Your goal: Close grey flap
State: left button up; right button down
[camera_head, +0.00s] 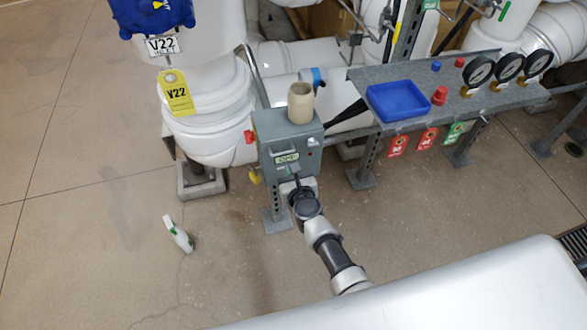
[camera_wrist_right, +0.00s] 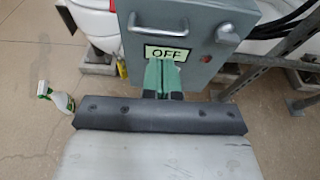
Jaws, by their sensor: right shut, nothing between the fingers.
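A grey metal box (camera_head: 273,150) stands on a post in the middle of the head view. Its front face has a pale label reading OFF (camera_wrist_right: 166,53) and a small light-coloured fitting to the right of it. This front face (camera_wrist_right: 195,25) is the only grey flap-like panel I can make out; I cannot tell its hinge or whether it stands ajar. My right gripper (camera_head: 295,179) is at the lower front of the box. Its green fingertips (camera_wrist_right: 162,77) are shut and empty just below the label, close to the face; contact is unclear. My left gripper is out of view.
A tan cup (camera_head: 300,103) stands on the box. Right of it, a grey shelf (camera_head: 455,104) carries a blue tray (camera_head: 398,101), gauges and knobs. White pipes (camera_head: 213,120) stand to the left. A spray bottle (camera_head: 178,233) is on the open floor.

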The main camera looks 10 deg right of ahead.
pick_arm(q)
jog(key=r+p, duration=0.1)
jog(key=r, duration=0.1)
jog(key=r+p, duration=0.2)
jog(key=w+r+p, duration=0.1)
jog(key=p, duration=0.1)
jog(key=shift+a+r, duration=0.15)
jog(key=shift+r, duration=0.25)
pick_arm(e)
jog(key=s+r, duration=0.5)
jog(key=s, duration=0.2)
jog(key=shift+s+d+r, duration=0.15)
jog(key=shift+s+r, duration=0.05)
jog(key=shift+r, duration=0.1)
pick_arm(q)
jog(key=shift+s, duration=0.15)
